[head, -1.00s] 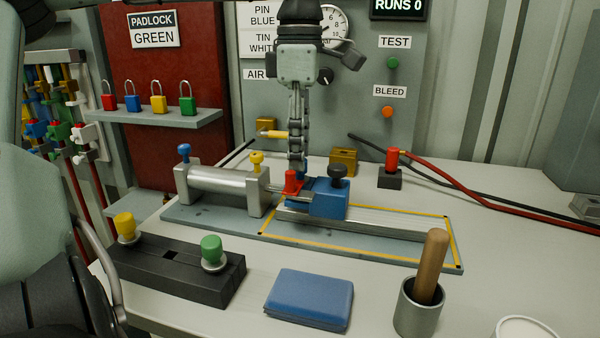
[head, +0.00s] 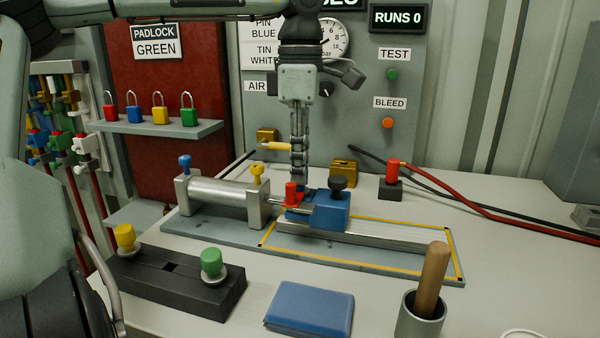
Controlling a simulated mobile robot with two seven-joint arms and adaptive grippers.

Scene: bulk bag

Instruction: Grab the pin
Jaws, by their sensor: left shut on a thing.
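My left gripper (head: 298,176) hangs straight down over the bench fixture, its fingers close together. A red piece (head: 292,193) sits just below and left of the fingertips. Another blue-headed pin (head: 184,161) and a yellow-headed pin (head: 257,171) stand on the ends of the silver cylinder (head: 220,191). The sign beside the gripper reads PIN BLUE. My right gripper is out of view.
A black block (head: 180,285) with a yellow knob (head: 125,237) and a green knob (head: 212,262) stands at front left. A blue pad (head: 309,306) and a cup (head: 420,318) with a wooden handle are in front. Padlocks line a shelf (head: 160,128). Hoses cross the right side.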

